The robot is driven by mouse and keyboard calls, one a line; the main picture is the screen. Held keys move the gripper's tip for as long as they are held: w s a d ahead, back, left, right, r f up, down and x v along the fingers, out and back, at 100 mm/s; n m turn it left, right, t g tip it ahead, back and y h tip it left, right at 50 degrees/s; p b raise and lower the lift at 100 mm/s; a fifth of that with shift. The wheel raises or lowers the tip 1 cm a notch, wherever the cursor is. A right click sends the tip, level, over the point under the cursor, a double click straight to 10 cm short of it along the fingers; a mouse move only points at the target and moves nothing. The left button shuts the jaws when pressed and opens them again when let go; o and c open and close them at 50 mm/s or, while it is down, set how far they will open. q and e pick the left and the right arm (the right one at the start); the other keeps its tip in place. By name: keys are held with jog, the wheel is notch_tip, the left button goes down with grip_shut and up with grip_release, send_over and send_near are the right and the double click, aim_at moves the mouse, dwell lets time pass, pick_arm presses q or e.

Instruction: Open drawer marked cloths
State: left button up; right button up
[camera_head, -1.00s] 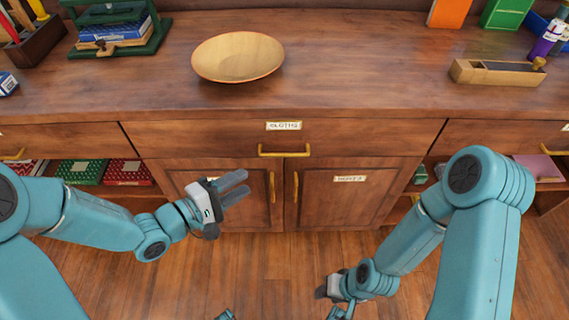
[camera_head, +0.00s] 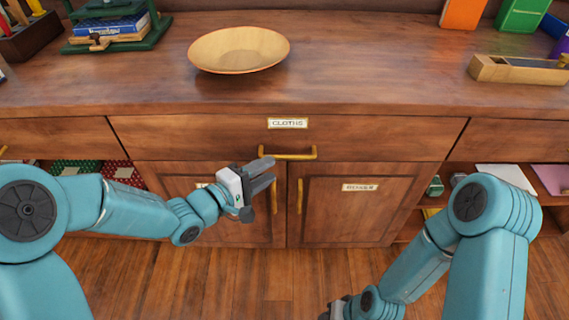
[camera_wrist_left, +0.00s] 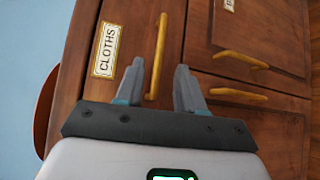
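The drawer marked CLOTHS (camera_head: 380,135) is shut, flush under the countertop in the head view. Its white label (camera_head: 288,123) sits above a brass bar handle (camera_head: 288,156). My left gripper (camera_head: 268,172) is just below and left of that handle. In the left wrist view my left gripper (camera_wrist_left: 158,82) is open and empty, and the handle (camera_wrist_left: 157,55) appears between its two fingers. The label (camera_wrist_left: 106,50) also shows there. I cannot tell whether the fingers touch the handle. My right gripper (camera_head: 334,311) is low at the bottom edge, partly cut off.
Two cupboard doors (camera_head: 345,210) with upright brass handles are shut below the drawer. A wooden bowl (camera_head: 238,50) stands on the countertop (camera_head: 370,65). Open shelves flank the doors.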

pick_arm(q)
jog(key=r+b+x, duration=0.1)
jog(key=x, duration=0.5)
jog(key=shift+w+d+f, duration=0.2)
jog(key=shift+w+f, duration=0.05)
jog(key=shift+f, duration=0.3)
grip_shut()
